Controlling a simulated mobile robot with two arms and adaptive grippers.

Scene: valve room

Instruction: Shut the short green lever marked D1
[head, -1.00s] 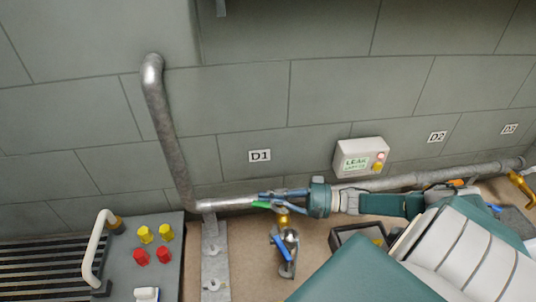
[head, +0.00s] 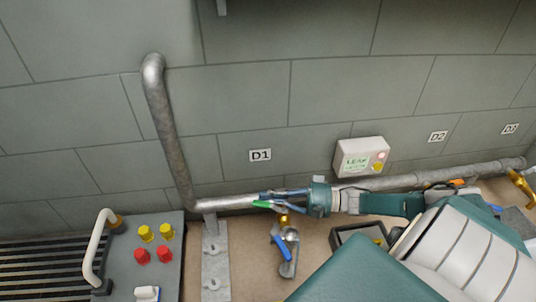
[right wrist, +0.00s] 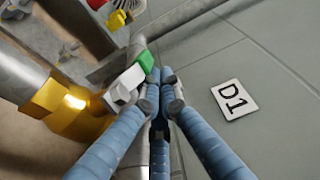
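The short green lever (head: 261,204) lies along the grey pipe, below and left of the D1 sign (head: 260,155) in the head view. In the right wrist view the lever's green end (right wrist: 146,62) sits just left of my fingertips, with its pale metal part reaching toward the brass valve (right wrist: 77,117). My right gripper (head: 266,195) reaches in from the right along the pipe. Its blue fingers (right wrist: 165,79) come together at the tips, with the lever beside them, not between them. I cannot tell whether they touch it. My left gripper is not in view.
A blue-handled valve (head: 281,247) hangs below the pipe. A white leak box (head: 361,157) is on the wall to the right. A panel with red and yellow knobs (head: 153,250) and a pale curved handle (head: 97,245) stand at left.

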